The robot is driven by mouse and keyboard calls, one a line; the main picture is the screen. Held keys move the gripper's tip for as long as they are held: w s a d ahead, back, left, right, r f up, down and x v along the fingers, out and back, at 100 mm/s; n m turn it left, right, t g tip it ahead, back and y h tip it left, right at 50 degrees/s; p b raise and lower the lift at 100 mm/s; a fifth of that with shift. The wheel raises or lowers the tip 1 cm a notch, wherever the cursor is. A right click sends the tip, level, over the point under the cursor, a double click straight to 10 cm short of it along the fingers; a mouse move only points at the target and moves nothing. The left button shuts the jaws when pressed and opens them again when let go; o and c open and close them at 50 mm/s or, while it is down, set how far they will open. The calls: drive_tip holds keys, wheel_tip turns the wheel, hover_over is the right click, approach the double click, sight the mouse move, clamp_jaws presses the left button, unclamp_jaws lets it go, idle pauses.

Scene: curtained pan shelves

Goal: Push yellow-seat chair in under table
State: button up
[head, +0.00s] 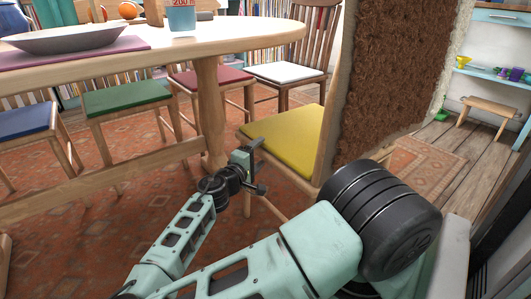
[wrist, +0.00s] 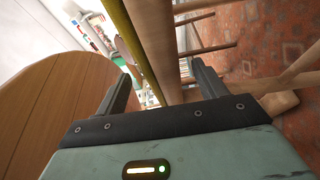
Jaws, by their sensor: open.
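The yellow-seat chair (head: 288,137) stands at the right end of the wooden table (head: 225,40), with its seat mostly outside the tabletop's edge. A shaggy brown panel (head: 390,75) rises where its back is; I cannot tell whether it belongs to the chair. My gripper (head: 260,167) is beside the seat's near left edge, low by the front rail. In the wrist view my gripper (wrist: 165,85) is open, with the seat's yellow edge (wrist: 140,48) and a wooden chair part (wrist: 158,40) in line between its fingers. Contact cannot be told. The tabletop (wrist: 45,115) shows at left there.
Chairs with red (head: 210,78), white (head: 285,72), green (head: 122,100) and blue (head: 25,119) seats stand along the table's far side. A plate (head: 75,40) and a cup (head: 181,18) are on the table. A small stool (head: 488,112) stands at right.

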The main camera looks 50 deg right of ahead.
drive_tip(key=shift+w+d+b, duration=0.2)
drive_tip(key=shift+d+b, duration=0.1)
drive_tip(key=shift+d, duration=0.9)
drive_tip(key=shift+w+d+b, duration=0.15)
drive_tip(key=shift+d+b, duration=0.1)
drive_tip(key=shift+d, duration=0.9)
clamp_jaws()
